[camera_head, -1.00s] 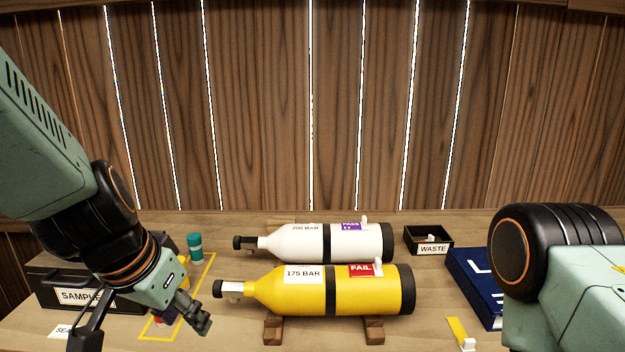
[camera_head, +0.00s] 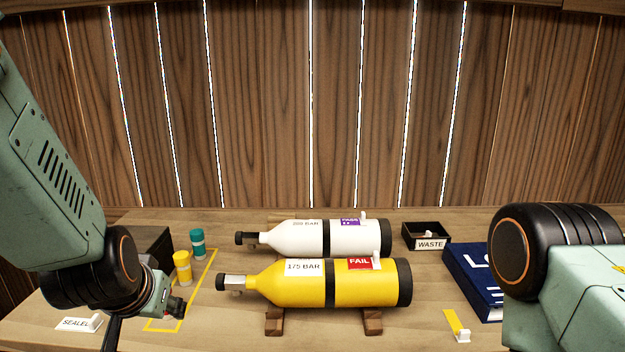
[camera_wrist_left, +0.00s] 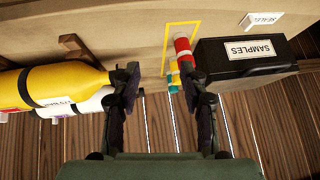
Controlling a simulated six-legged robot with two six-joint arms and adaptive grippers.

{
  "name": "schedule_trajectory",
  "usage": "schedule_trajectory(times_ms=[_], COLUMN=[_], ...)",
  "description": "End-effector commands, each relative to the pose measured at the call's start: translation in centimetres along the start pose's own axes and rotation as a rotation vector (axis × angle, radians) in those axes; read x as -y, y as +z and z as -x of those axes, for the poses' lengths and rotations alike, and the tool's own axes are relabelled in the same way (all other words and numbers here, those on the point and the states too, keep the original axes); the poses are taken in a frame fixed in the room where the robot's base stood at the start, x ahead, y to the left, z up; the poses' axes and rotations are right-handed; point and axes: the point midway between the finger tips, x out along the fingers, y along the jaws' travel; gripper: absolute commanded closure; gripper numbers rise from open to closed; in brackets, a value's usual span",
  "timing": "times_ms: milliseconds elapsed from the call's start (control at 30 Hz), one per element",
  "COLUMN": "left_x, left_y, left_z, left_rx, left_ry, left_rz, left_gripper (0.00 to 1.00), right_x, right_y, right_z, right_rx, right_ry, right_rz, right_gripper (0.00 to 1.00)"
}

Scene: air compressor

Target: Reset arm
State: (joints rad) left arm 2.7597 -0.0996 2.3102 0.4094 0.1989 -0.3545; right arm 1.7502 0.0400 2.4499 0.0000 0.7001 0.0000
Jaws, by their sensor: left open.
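My left gripper (camera_head: 174,306) is low at the left in the head view, partly hidden by its own wrist. In the left wrist view its two fingers (camera_wrist_left: 160,78) stand apart with nothing between them. A yellow cylinder (camera_head: 290,288) marked 175 BAR and FAIL lies on wooden supports to the gripper's right. A white cylinder (camera_head: 300,236) with a purple label lies behind it. My right arm shows at the right edge of the head view, but its gripper is out of frame.
A yellow bottle (camera_head: 182,268) and teal bottle (camera_head: 197,244) stand by a yellow outline (camera_head: 203,290). The black SAMPLES box (camera_wrist_left: 218,75) is beside a red-and-white bottle (camera_wrist_left: 183,48). A WASTE box (camera_head: 411,236) and blue binder (camera_head: 468,272) are right.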

Motion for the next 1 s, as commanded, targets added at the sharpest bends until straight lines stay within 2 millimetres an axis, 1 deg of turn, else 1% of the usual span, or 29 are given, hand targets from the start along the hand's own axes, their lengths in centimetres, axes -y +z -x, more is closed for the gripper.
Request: schedule_trajectory(times_ms=[33, 67, 167, 200, 267, 300, 367, 400, 433, 467, 500, 567, 600, 667, 700, 733, 800, 900, 1000], left_x=[0.0, -0.1, -0.4, -0.6, -1.1, -1.4, -1.9, -2.1, -2.4, -2.6, -2.9, -3.3, -3.4, -3.6, -3.7, -3.7, -3.6, -3.6, -3.6], left_y=[1.7, 2.5, 6.1, 7.7, 10.4, 12.3, 15.2, 17.3, 18.9, 20.5, 22.7, 26.1, 28.5, 31.9, 33.9, 35.3, 37.9, 40.3, 41.3], left_z=[-1.4, -2.0, -4.3, -5.1, -6.3, -6.9, -7.8, -8.2, -8.4, -8.6, -8.7, -8.7, -8.5, -8.0, -7.7, -7.4, -6.8, -6.1, -5.8], left_rx=[0.015, 0.017, 0.042, 0.055, 0.083, 0.104, 0.142, 0.170, 0.193, 0.218, 0.254, 0.315, 0.360, 0.431, 0.476, 0.507, 0.564, 0.616, 0.639], left_ry=[-0.002, -0.002, 0.007, 0.015, 0.030, 0.041, 0.059, 0.071, 0.080, 0.089, 0.101, 0.117, 0.126, 0.136, 0.138, 0.138, 0.136, 0.134, 0.134], left_rz=[0.006, 0.011, 0.024, 0.029, 0.035, 0.039, 0.043, 0.046, 0.047, 0.048, 0.047, 0.043, 0.038, 0.033, 0.033, 0.034, 0.036, 0.037, 0.035], left_gripper=[0.57, 0.57, 0.57, 0.57, 0.57, 0.57, 0.57, 0.57, 0.57, 0.57, 0.57, 0.57, 0.57, 0.57, 0.57, 0.57, 0.57, 0.57, 0.57], right_x=[0.0, 0.0, 0.0, 0.0, 0.0, 0.0, 0.0, 0.0, 0.0, 0.0, 0.0, 0.0, 0.0, 0.0, 0.0, 0.0, 0.0, 0.0, 0.0], right_y=[0.0, 0.0, 0.0, 0.0, 0.0, 0.0, 0.0, 0.0, 0.0, 0.0, 0.0, 0.0, 0.0, 0.0, 0.0, 0.0, 0.0, 0.0, 0.0], right_z=[0.0, 0.0, 0.0, 0.0, 0.0, 0.0, 0.0, 0.0, 0.0, 0.0, 0.0, 0.0, 0.0, 0.0, 0.0, 0.0, 0.0, 0.0, 0.0], right_rx=[0.000, 0.000, 0.000, 0.000, 0.000, 0.000, 0.000, 0.000, 0.000, 0.000, 0.000, 0.001, 0.001, 0.001, 0.001, 0.001, 0.001, 0.000, 0.000], right_ry=[0.000, 0.000, 0.000, 0.000, 0.000, 0.000, 0.000, 0.000, 0.000, 0.000, 0.000, 0.000, 0.000, 0.000, 0.000, 0.000, 0.000, 0.000, 0.000], right_rz=[0.000, 0.000, 0.000, 0.000, 0.000, 0.000, 0.000, 0.000, 0.000, 0.000, 0.000, 0.000, 0.000, 0.000, 0.000, 0.000, 0.000, 0.000, 0.000], right_gripper=[0.60, 0.60, 0.60, 0.60, 0.60, 0.60, 0.60, 0.60, 0.60, 0.60, 0.60, 0.60, 0.60, 0.60, 0.60, 0.60, 0.60, 0.60, 0.60])
